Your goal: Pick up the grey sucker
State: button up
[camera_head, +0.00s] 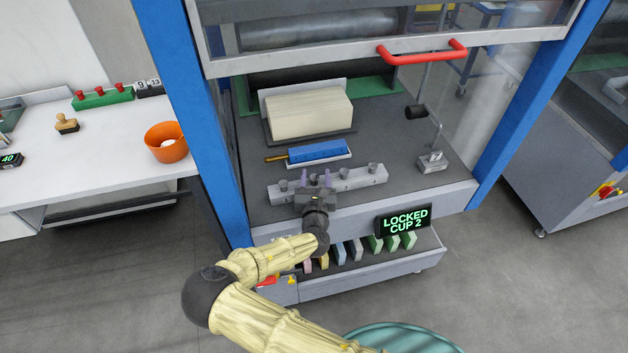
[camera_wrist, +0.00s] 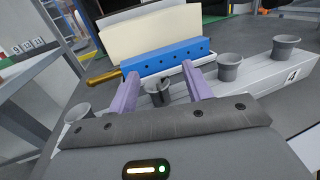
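Several alike grey suckers, small cup shapes, stand in a row on a light grey bar (camera_head: 348,185). In the wrist view, one grey sucker (camera_wrist: 158,93) is between my two purple fingers. Others stand at the left (camera_wrist: 78,113), to the right (camera_wrist: 229,67) and at the far right (camera_wrist: 285,47), near a "4" on the bar. My gripper (camera_head: 317,177) is open over the left half of the bar in the head view, hiding part of it. It also shows in the wrist view (camera_wrist: 160,72), its fingers apart. Whether they touch the sucker I cannot tell.
A blue block (camera_head: 318,151) with a brass-coloured handle lies behind the bar, before a paper stack (camera_head: 310,109). A lamp-like post (camera_head: 432,160) stands at right. A sign (camera_head: 403,219) reads "LOCKED CUP 2". Blue frame posts flank the bay; a raised door with red handle (camera_head: 420,57) is above.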

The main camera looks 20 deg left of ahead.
aim_at(314, 177)
jog(key=shift+a, duration=0.25)
jog(key=c, duration=0.9)
jog(key=shift+r, duration=0.1)
jog(key=shift+c, duration=0.2)
notch_tip(314, 177, up, 10)
jog(key=shift+d+f+b, duration=0.1)
jog(key=shift+b, duration=0.3)
